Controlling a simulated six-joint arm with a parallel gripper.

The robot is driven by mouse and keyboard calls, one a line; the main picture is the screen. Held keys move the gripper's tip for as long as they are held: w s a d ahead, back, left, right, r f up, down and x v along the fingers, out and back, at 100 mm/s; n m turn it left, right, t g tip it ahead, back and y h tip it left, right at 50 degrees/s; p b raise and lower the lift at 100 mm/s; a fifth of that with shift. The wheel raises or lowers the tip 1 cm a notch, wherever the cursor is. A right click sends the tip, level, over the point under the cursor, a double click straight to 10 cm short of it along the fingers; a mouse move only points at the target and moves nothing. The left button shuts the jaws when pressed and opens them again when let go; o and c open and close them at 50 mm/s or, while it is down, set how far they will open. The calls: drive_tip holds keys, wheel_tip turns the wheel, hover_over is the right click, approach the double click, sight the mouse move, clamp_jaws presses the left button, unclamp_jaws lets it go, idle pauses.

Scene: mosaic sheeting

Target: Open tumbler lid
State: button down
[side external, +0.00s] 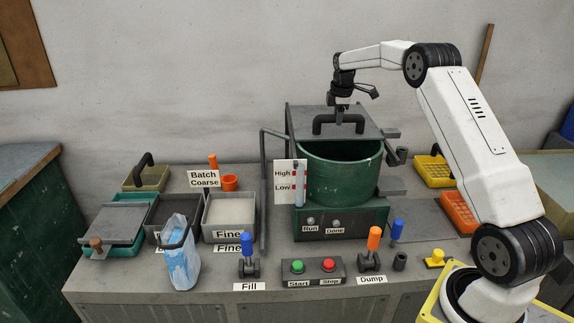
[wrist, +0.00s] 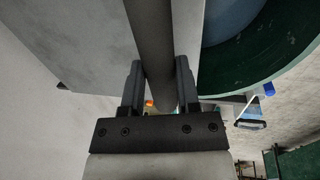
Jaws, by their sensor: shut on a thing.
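The tumbler is a dark green drum (side external: 338,180) on a green base, with its round mouth partly uncovered. Its lid (side external: 345,118) is a flat grey plate with a black bar handle (side external: 338,122), raised at a tilt above and behind the mouth. My gripper (side external: 341,106) reaches down from above and is shut on the handle. In the wrist view, the fingers of my gripper (wrist: 160,85) stand on either side of the dark handle bar (wrist: 150,35). The grey lid (wrist: 75,40) shows beside it, and the green drum (wrist: 265,75) is open at upper right.
A level gauge (side external: 299,183) marked High and Low stands at the drum's left. Fill (side external: 248,253) and Dump (side external: 373,250) levers and a Start/Stop box (side external: 313,271) are in front. Bins, a blue bag (side external: 180,258) and a grey-lidded green tray (side external: 112,228) fill the left side.

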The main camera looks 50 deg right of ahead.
drive_tip(key=shift+w+d+r, duration=0.1)
drive_tip(key=shift+w+d, duration=0.25)
drive_tip(key=shift+w, duration=0.1)
drive_tip(key=shift+c, duration=1.6)
unclamp_jaws()
drive_tip(key=shift+s, duration=0.1)
drive_tip(key=shift+s+a+r, duration=0.15)
drive_tip(key=shift+a+r, duration=0.05)
drive_tip(key=shift+r, duration=1.05)
drive_tip(key=shift+s+a+r, duration=0.15)
drive_tip(key=shift+s+r, duration=0.05)
drive_tip(key=shift+r, duration=1.1)
drive_tip(key=shift+s+a+r, duration=0.15)
drive_tip(key=shift+a+r, duration=0.05)
drive_tip(key=shift+r, duration=1.05)
